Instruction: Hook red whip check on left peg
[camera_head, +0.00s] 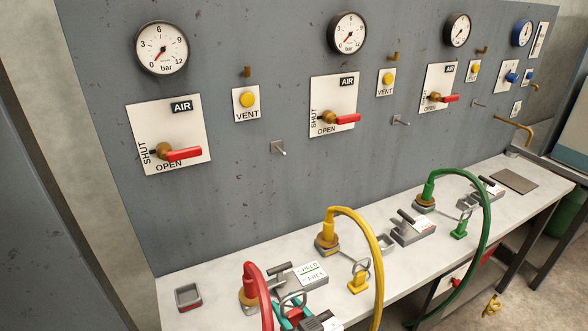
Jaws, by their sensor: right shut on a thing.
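The left peg (279,148) is a small metal pin on the grey panel, below the left VENT plate; nothing hangs on it. My right gripper (290,317) is at the bottom edge of the head view, low over the bench beside the red hose (257,285). Its teal fingers are shut on the red whip check, whose grey wire loop (293,298) shows above the fingers. Most of the whip check's body is hidden by the fingers and the frame edge. My left gripper is out of view.
Yellow (358,281) and green (459,229) whip checks stand on the bench beside their arching hoses. A small square tray (188,297) lies at the bench's left end. Red-handled valves (183,153) and gauges (162,48) line the panel. The panel front around the left peg is clear.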

